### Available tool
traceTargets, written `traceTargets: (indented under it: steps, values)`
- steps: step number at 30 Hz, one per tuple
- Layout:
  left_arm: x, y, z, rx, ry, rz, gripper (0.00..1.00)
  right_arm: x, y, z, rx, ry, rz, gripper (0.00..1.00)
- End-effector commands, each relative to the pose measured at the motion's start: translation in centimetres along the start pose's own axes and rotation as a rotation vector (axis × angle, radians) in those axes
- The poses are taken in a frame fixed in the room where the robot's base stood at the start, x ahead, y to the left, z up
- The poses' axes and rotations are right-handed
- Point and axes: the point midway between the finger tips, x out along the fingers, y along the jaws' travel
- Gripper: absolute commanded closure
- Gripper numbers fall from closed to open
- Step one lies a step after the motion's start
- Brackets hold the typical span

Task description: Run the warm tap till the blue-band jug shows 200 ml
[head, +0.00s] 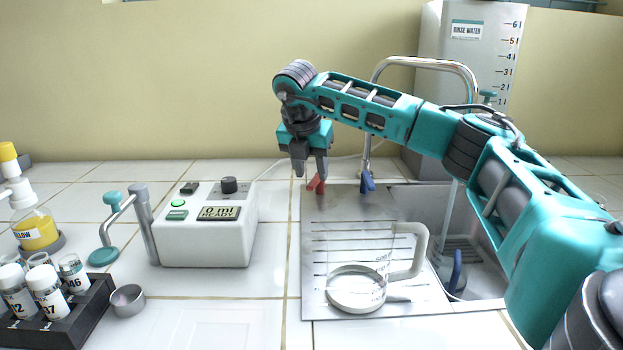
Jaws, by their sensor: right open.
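My right gripper (309,172) points down and is open, its fingertips at or just above the red tap lever (317,186). I cannot tell whether they touch it. A blue tap lever (367,184) stands to the right, by the base of the chrome spout (420,62). The spout arches right, toward the sink, partly behind my right arm. A clear jug with a blue part (456,272) stands in the sink, partly hidden; its level cannot be read. A pale vertical streak (448,208) shows above it, perhaps water. My left gripper is out of view.
A large clear jug with a pale handle (419,252) stands on the ridged drainboard (318,300). A white box with a display reading 0 ml (205,240) stands left. A dark vial rack (75,320), a small metal cup (127,300) and a yellow bottle (36,232) are far left. The rinse water tank (440,40) stands behind.

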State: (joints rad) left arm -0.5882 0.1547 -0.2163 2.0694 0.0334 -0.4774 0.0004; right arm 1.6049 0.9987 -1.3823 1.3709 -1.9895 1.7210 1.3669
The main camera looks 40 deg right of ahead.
Motion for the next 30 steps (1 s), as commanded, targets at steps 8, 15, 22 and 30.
traceTargets:
  steps: [8,15,22,30]
  values:
    - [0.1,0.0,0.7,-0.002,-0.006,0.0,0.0,2.1,0.0,0.0,0.001,0.0,-0.001,0.57]
    - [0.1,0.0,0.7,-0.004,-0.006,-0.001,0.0,2.1,0.0,0.0,0.0,0.0,0.0,0.57]
    - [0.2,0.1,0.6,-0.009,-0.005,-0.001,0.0,2.1,0.0,0.0,0.0,0.0,0.0,0.79]
    - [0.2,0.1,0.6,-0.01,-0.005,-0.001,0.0,2.1,0.0,0.0,0.0,0.0,0.0,1.0]
